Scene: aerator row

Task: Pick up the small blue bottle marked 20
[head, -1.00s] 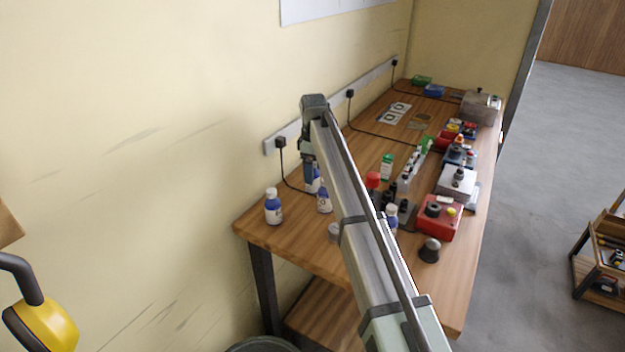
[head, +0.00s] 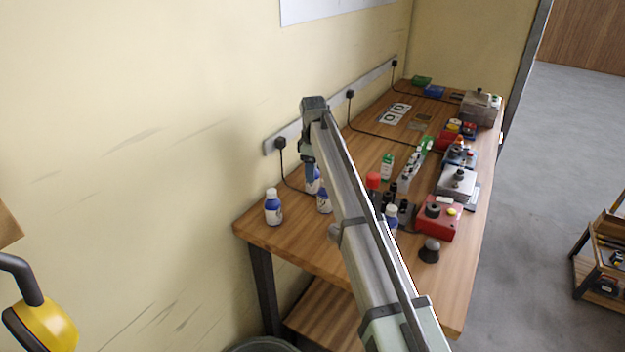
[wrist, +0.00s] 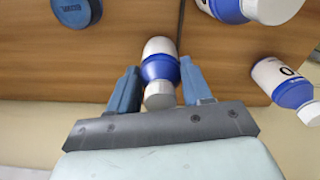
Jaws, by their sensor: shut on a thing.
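My gripper (wrist: 160,85) is shut on a small blue bottle (wrist: 160,66) with a white cap and a white label. The bottle sits between the two blue fingers, its cap toward the wrist camera. The number on its label cannot be read. In the head view my gripper (head: 309,168) is near the wall side of the bench, and the held bottle (head: 314,186) is partly hidden by it. Another blue bottle (head: 391,214) is partly behind my arm.
A power strip (head: 272,146) with cables runs along the wall. The wrist view shows a round blue object (wrist: 77,12).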

